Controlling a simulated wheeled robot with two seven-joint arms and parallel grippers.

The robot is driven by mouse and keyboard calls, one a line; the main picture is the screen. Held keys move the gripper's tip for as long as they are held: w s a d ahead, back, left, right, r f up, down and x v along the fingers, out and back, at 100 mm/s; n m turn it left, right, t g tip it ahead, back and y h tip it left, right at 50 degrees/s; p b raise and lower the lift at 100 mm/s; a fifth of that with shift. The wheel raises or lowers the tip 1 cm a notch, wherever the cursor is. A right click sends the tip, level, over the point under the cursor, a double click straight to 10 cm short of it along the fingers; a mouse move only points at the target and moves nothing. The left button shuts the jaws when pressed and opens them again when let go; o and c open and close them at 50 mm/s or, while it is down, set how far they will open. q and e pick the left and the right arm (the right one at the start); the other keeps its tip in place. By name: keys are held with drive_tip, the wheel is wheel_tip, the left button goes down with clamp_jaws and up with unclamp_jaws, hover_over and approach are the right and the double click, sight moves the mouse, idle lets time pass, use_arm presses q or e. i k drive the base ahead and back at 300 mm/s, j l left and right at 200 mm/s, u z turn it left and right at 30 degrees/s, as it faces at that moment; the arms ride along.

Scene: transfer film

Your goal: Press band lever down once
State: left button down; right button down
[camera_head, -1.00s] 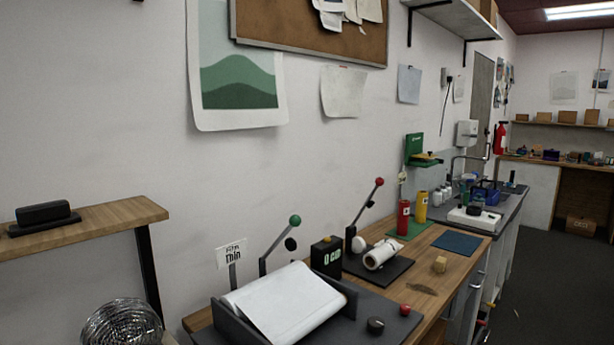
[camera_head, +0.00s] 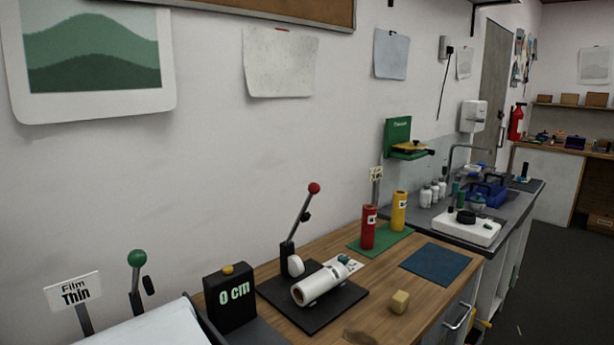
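Two levers stand along the wall side of the bench, and no label tells which is the band lever. One lever has a red knob (camera_head: 314,188) and a dark arm tilted up to the right, on a black base plate (camera_head: 334,311). A white roll (camera_head: 317,287) lies on that plate beside a white disc (camera_head: 295,265). The other lever, with a green knob (camera_head: 137,258), stands upright near the sign "Film Thin" (camera_head: 69,290). A black box reading "0 cm" (camera_head: 231,303) stands between them. Neither gripper is in view.
A sink counter is beyond. Dark floor (camera_head: 545,270) is clear at right.

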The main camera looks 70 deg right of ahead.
sight(313, 188)
drive_tip(key=k+l, duration=0.15)
drive_tip(key=l, duration=0.25)
drive_tip(key=k+l, duration=0.1)
drive_tip(key=l, duration=0.3)
drive_tip(key=k+l+u, duration=0.1)
drive_tip(key=l, duration=0.3)
drive_tip(key=k+l, duration=0.2)
drive_tip(key=l, duration=0.15)
drive_tip(key=k+l, duration=0.1)
drive_tip(key=l, duration=0.3)
drive_tip(key=k+l, duration=0.15)
drive_tip(key=l, duration=0.2)
drive_tip(key=k+l+u, duration=0.1)
drive_tip(key=l, duration=0.3)
drive_tip(key=k, duration=0.05)
